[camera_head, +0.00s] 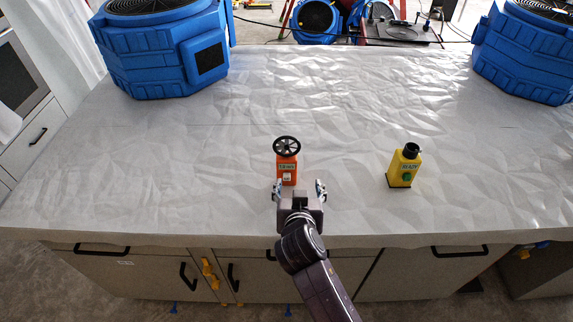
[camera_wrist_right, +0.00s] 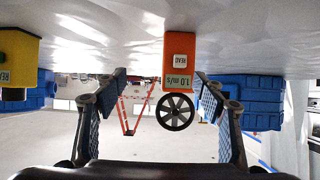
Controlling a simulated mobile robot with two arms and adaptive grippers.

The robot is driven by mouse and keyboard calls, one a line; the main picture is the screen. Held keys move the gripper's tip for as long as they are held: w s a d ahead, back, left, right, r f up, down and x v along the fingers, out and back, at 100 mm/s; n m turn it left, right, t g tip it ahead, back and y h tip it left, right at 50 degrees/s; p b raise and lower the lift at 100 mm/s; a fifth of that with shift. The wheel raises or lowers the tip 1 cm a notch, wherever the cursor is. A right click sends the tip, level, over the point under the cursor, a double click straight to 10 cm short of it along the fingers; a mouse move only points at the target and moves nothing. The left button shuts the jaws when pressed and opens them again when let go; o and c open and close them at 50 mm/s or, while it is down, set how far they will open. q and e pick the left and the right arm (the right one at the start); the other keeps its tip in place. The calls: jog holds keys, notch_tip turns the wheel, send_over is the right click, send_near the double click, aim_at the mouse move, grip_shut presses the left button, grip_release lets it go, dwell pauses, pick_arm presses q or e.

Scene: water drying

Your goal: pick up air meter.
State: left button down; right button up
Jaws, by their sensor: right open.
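The air meter (camera_head: 287,170) is orange, with a black round fan on top and a small display on its front. It stands upright on the covered counter in the head view. In the right wrist view the air meter (camera_wrist_right: 177,75) appears upside down, between and beyond the finger tips. My right gripper (camera_head: 299,190) is open just in front of the meter, with its fingers to either side of the meter's lower body. In the right wrist view my right gripper (camera_wrist_right: 160,85) shows a gap between its fingers and the meter. My left gripper is not in view.
A yellow device (camera_head: 405,166) with a black top stands to the right on the counter (camera_head: 220,200). Large blue machines stand at the back left (camera_head: 160,55) and back right (camera_head: 525,55). The counter around the meter is clear.

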aim_at(287, 167)
jog(key=shift+t, duration=0.5)
jog(key=w+a+b, duration=0.1)
jog(key=w, duration=0.1)
jog(key=w+a+f+b, duration=0.1)
jog(key=w+b, duration=0.1)
jog(key=w, duration=0.1)
jog(key=w+a+b, duration=0.1)
jog(key=w+b, duration=0.1)
jog(key=w, duration=0.1)
jog(key=shift+w+a+f, duration=0.1)
jog(key=shift+f, duration=0.15)
jog(key=shift+w, duration=0.25)
jog(key=shift+s, duration=0.1)
jog(key=shift+c, duration=0.5)
jog(key=shift+r, duration=0.1)
jog(key=shift+c, duration=1.1)
jog(key=c, duration=1.1)
jog(key=shift+c, duration=0.2)
